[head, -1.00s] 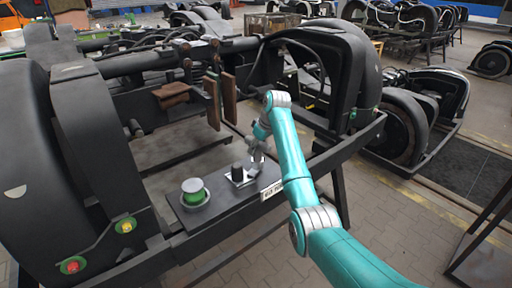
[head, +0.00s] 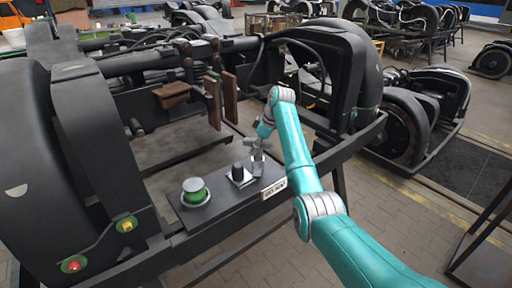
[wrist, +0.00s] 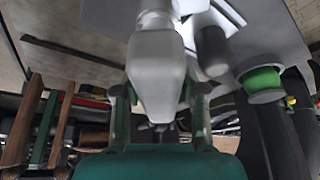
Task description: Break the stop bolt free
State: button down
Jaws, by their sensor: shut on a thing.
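A dark bench plate (head: 212,208) carries a green cylinder (head: 194,189) in a grey ring and a black post (head: 238,170) on a pale square base. My gripper (head: 258,152) is at the plate's right part, beside the black post. In the wrist view my gripper (wrist: 160,98) is shut on a pale grey blocky piece (wrist: 157,72) with a rounded pale part above it in the picture. I cannot tell whether this piece is the stop bolt or a tool on it. Its lower end shows as a grey stub (head: 258,168) at the plate in the head view.
A white label (head: 274,188) is on the plate's front edge. Brown wooden blocks (head: 214,102) hang behind. The black bogie frame (head: 340,65) rises close behind my arm. Red and yellow round fittings (head: 126,225) sit at the left.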

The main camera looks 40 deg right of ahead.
jog(key=shift+r, duration=3.1)
